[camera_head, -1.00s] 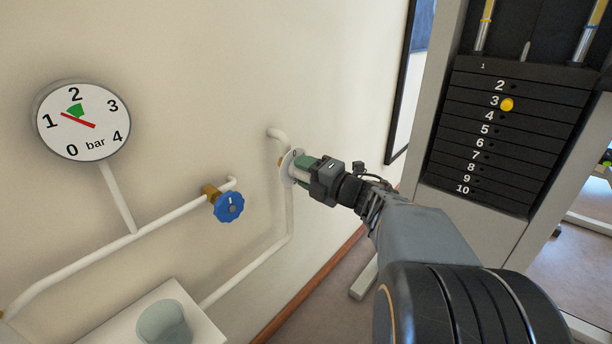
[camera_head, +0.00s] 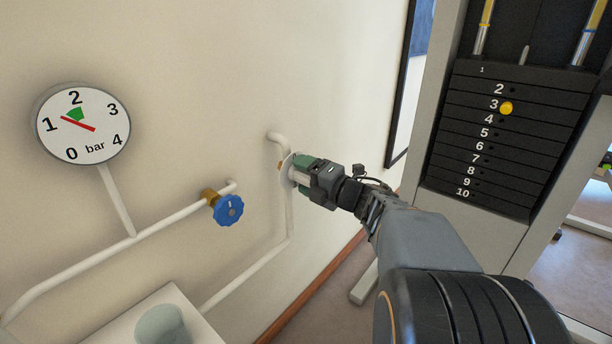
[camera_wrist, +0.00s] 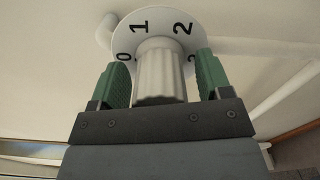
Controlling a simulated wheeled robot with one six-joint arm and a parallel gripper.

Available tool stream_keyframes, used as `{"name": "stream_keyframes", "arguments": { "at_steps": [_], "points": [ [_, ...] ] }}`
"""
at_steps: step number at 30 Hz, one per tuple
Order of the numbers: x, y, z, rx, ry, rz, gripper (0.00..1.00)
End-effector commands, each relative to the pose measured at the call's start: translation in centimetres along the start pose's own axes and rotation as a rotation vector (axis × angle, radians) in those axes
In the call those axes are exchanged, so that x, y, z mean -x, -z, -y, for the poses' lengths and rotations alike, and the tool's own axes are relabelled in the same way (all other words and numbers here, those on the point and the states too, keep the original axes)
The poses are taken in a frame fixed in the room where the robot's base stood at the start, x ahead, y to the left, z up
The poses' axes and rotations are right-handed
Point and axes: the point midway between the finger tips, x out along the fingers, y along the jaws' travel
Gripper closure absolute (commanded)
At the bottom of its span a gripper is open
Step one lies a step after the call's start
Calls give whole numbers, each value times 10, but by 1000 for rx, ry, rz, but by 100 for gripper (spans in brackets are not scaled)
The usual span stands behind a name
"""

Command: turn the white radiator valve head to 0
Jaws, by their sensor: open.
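The white radiator valve head (camera_wrist: 160,75) is a ribbed knob in front of a white dial disc (camera_wrist: 140,27). The numbers 0, 1 and 2 are readable on the disc, and part of another shows at the right. My gripper (camera_wrist: 162,68) has its green fingers on either side of the knob, with narrow gaps visible, so it is around the knob but not clamped. In the head view my gripper (camera_head: 302,171) is at the wall pipe, and the disc (camera_head: 286,168) is partly hidden behind it. No pointer mark on the knob is readable.
A blue valve wheel (camera_head: 229,210) sits on a white pipe to the left. A pressure gauge (camera_head: 83,124) hangs further left. A pale cup (camera_head: 163,325) stands on a white box below. A weight stack (camera_head: 505,140) stands at the right.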

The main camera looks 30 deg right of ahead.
Motion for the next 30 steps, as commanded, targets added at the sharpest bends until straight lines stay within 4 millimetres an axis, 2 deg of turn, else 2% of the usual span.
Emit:
{"name": "stream_keyframes", "arguments": {
  "at_steps": [4, 7, 21, 30],
  "points": [
    [3, -1, -1, 0, 0, 1, 29],
    [13, -2, -2, -1, 0, 4, 29],
    [105, -2, -2, 0, 2, 7, 29],
    [134, -1, 0, 0, 1, 2, 29]
  ]
}}
